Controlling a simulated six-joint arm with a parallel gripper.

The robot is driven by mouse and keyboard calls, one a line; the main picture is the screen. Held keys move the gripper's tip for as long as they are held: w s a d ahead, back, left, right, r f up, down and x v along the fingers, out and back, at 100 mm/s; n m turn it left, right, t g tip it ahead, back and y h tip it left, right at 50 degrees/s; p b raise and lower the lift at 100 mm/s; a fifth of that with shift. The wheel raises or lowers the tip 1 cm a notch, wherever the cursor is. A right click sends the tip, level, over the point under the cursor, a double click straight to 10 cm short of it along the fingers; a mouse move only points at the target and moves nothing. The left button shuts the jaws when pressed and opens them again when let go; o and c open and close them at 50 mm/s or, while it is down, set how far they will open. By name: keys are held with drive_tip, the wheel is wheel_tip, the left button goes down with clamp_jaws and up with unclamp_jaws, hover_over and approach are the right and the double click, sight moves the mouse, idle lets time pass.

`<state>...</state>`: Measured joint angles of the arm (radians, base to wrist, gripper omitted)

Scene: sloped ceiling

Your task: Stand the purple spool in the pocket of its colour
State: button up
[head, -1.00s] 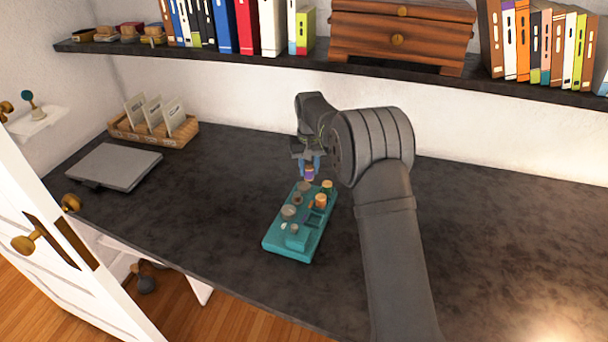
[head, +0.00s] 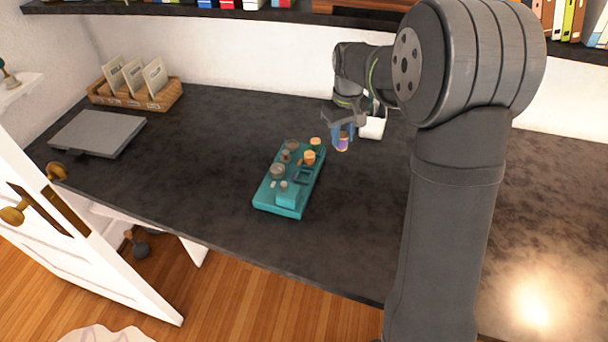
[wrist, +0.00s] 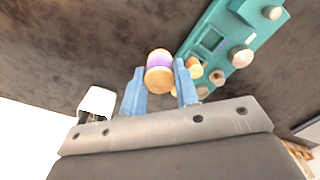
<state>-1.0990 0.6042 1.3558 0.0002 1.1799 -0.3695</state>
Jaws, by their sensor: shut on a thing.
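The purple spool (head: 343,142), purple in the middle with tan ends, is in my gripper (head: 342,132). In the wrist view the spool (wrist: 159,72) sits between the two blue fingers of my gripper (wrist: 160,86). It is held above the desk, just to the right of the teal tray (head: 262,202) in the head view.
Orange-topped (head: 309,157) and grey-topped (head: 278,170) pieces stand on the tray. A white object (head: 372,127) stands on the desk behind my gripper. A laptop-like grey slab (head: 98,133) and a wooden card box (head: 137,94) lie at the left. The desk between is clear.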

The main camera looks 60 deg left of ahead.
drive_tip(key=s+d+n, duration=0.1)
drive_tip(key=s+d, duration=0.1)
drive_tip(key=d, duration=0.2)
hover_over(303, 179)
wheel_tip(303, 179, down, 7)
drive_tip(key=shift+f, duration=2.1)
drive_tip(key=shift+f, duration=0.1)
drive_tip(key=o, duration=1)
drive_tip(key=shift+c, duration=0.2)
wheel_tip(303, 179, up, 12)
